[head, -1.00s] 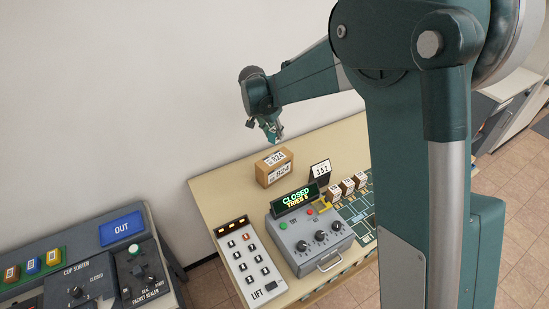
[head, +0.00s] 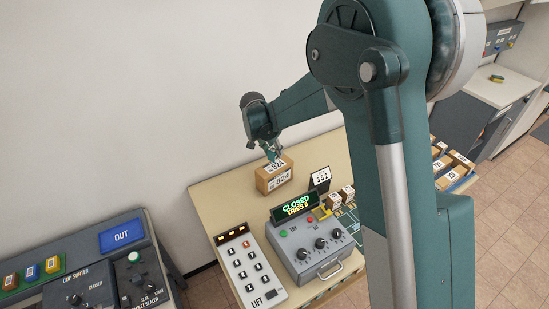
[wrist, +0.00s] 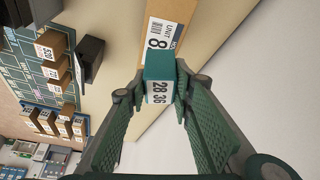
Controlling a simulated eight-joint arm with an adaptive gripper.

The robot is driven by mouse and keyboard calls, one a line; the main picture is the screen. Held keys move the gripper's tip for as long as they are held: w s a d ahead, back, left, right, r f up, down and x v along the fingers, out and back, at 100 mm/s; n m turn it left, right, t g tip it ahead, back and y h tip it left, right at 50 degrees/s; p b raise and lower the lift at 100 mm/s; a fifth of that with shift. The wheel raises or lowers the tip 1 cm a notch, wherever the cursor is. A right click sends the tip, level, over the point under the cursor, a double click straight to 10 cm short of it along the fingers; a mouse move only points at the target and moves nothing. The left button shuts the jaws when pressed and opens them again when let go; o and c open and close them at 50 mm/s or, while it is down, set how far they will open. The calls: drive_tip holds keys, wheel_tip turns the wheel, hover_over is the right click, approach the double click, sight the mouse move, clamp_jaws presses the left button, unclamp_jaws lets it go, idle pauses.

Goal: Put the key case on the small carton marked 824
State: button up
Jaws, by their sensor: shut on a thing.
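The small carton marked 824 (head: 274,178) is a brown box with white labels, upright on the beige counter near the wall. Its top and part of its label show behind the case in the wrist view (wrist: 166,22). The key case (wrist: 159,65) is a small teal block with a white label reading 28 36. My gripper (wrist: 159,88) is shut on it, one finger on each side. In the head view my gripper (head: 274,154) is right at the carton's top; I cannot tell whether the case touches it.
A black sign 352 (head: 320,179) stands right of the carton. A grey control box (head: 312,245) with a "CLOSED" display and a LIFT keypad (head: 250,268) are in front. More small cartons (head: 341,197) stand to the right. The counter (head: 215,205) left of the carton is clear.

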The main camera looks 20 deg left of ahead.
sight(275, 157)
drive_tip(key=shift+f, duration=0.25)
drive_tip(key=shift+f, duration=1.8)
drive_tip(key=shift+f, duration=0.2)
drive_tip(key=o, duration=0.9)
drive_tip(key=shift+r, duration=0.25)
drive_tip(key=shift+v, duration=5.95)
drive_tip(key=shift+s, duration=0.1)
